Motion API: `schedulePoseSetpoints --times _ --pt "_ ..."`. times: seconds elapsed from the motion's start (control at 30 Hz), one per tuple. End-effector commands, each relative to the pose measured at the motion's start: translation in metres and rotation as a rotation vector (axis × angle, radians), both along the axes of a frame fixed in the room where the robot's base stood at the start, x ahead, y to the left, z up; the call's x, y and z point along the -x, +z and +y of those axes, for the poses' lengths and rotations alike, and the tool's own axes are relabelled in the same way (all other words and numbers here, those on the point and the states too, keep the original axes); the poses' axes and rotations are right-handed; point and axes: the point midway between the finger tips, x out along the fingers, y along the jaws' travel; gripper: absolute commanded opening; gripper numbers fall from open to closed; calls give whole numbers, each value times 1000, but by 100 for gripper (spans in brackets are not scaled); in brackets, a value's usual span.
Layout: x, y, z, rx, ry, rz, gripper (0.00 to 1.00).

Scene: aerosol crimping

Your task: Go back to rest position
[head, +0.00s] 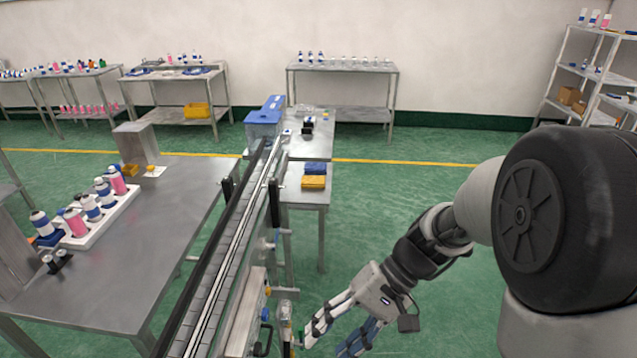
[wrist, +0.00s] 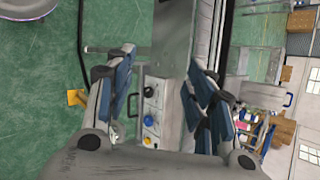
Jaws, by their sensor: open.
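My gripper (head: 328,335) hangs low at the lower middle of the head view, to the right of the conveyor (head: 222,270). Its fingers are spread apart and point down and to the left. In the wrist view my gripper (wrist: 160,85) shows two blue-padded fingers wide apart with nothing held between them. Behind the gap is a grey control box (wrist: 150,105) with a black knob, a blue button and a yellow button. I cannot tell how far the fingers are from the box.
A steel table (head: 180,235) left of the conveyor bears a white tray (head: 122,212) of pink and white bottles. A smaller table (head: 310,197) behind holds blue and yellow items. Shelving (head: 562,70) stands at far right. Green floor (head: 400,185) is clear in the middle.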

Motion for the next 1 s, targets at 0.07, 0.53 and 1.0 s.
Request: schedulePoseSetpoints --times 0.07,0.53,1.0 --pt "15 19 -10 91 22 -73 49" --pt "84 84 -85 570 9 -540 49" --pt "101 104 -116 725 -51 -757 49"
